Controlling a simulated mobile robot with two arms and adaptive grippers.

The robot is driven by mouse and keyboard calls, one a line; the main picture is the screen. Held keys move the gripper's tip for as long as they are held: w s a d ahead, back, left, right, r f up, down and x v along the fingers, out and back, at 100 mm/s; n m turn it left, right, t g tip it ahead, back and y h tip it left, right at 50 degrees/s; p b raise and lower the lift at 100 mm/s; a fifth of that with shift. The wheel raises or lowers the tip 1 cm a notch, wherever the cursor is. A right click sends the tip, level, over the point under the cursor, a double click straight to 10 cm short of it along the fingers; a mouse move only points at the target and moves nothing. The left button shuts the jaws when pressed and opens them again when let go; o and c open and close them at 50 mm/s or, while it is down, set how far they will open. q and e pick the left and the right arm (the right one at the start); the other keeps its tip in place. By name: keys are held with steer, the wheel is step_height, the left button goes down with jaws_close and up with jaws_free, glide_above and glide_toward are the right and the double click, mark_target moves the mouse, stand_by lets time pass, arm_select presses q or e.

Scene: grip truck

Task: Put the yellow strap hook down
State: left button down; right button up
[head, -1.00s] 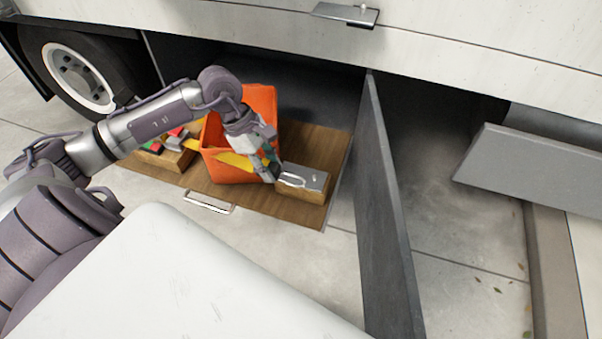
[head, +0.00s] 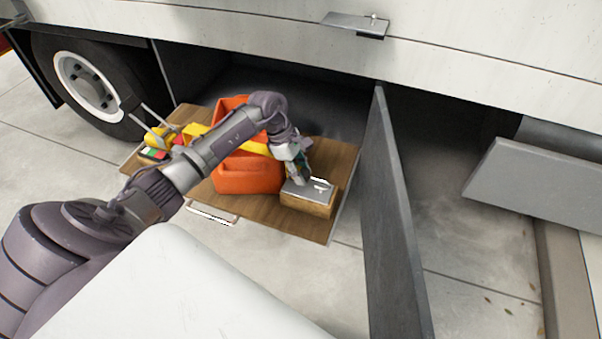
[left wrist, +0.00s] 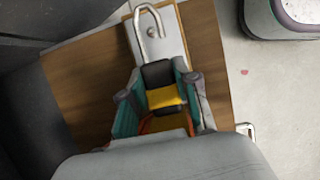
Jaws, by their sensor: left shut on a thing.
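My left gripper (head: 300,172) is shut on the yellow strap hook, seen best in the left wrist view. There its black and yellow end (left wrist: 160,74) sits between the teal fingers (left wrist: 158,88), and its bare metal hook (left wrist: 148,20) points away from them. In the head view the metal hook (head: 320,183) shows over a grey metal plate on a wooden block (head: 308,203). I cannot tell whether the hook touches the plate. My arm hides part of the strap.
An orange bin (head: 245,180) stands left of the block on a wooden pull-out tray (head: 265,212). Yellow straps and coloured pieces (head: 155,152) lie at the tray's left. A grey upright panel (head: 390,220) stands to the right. The truck side (head: 470,55) overhangs behind.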

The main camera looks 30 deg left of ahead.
arm_select(q)
steer(key=shift+f, duration=0.15)
steer(key=shift+f+b, duration=0.6)
steer(key=c, duration=0.9)
jaws_free()
steer(key=shift+s, duration=0.1)
steer(key=shift+o, duration=0.2)
